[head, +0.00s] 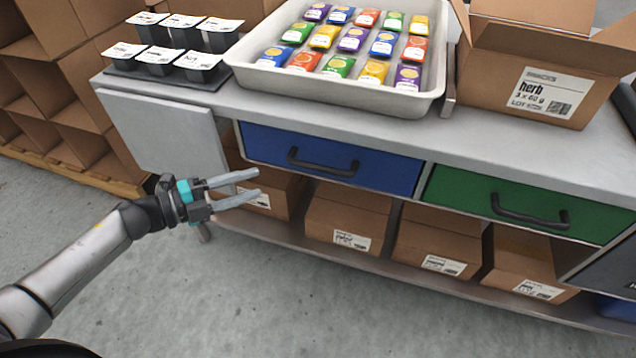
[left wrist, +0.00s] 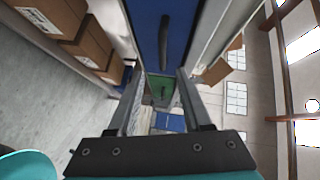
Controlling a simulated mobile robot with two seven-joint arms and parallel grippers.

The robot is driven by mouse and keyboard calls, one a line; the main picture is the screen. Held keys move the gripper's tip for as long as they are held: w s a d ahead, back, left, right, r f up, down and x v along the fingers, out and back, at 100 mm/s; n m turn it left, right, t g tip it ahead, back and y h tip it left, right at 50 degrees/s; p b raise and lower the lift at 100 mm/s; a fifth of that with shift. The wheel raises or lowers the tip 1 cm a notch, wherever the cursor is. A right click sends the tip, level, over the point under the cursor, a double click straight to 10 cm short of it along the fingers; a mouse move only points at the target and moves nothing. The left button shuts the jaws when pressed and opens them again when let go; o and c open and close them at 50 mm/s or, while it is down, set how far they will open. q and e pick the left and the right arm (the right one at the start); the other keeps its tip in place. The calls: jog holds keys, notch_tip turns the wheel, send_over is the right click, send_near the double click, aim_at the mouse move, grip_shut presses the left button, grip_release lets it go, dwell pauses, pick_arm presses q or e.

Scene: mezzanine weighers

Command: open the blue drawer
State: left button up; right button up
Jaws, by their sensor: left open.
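The blue drawer (head: 330,160) is set under the grey worktop and looks closed, its front flush with the bench. Its black bar handle (head: 323,162) runs across the middle of the front. My left gripper (head: 258,185) is open and empty, in front of the bench and left of the handle, apart from it. In the left wrist view the blue drawer front (left wrist: 180,30) and its handle (left wrist: 165,42) show beyond the spread fingers (left wrist: 158,95). My right gripper is in neither view.
A green drawer (head: 520,200) with a black handle sits right of the blue one. Cardboard boxes (head: 345,215) stand on the shelf below. A white tray (head: 240,72) of colourful packets, black tubs (head: 200,62) and an open carton (head: 520,70) stand on top. The floor in front is clear.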

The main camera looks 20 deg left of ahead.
aim_at(313, 169)
pick_arm(q)
jog(key=shift+m+g+h, duration=0.4)
jog(key=shift+m, duration=0.3)
jog(key=b+x, duration=0.1)
jog(key=x, duration=0.3)
jog(key=b+x, duration=0.1)
jog(key=x, duration=0.4)
jog(key=b+x, duration=0.1)
jog(key=x, duration=0.4)
jog(key=shift+s+d+r, duration=0.1)
jog(key=shift+d+r, duration=0.15)
jog(key=shift+r, duration=0.05)
jog(key=shift+w+d+f+b, duration=0.1)
jog(key=shift+w+d+b, duration=0.25)
jog(key=shift+w+d, duration=0.15)
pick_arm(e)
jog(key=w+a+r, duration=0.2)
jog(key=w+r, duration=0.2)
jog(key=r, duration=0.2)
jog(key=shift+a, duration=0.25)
pick_arm(q)
jog(key=shift+c, duration=0.2)
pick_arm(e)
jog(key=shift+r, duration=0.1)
pick_arm(q)
jog(key=shift+s, duration=0.1)
grip_shut()
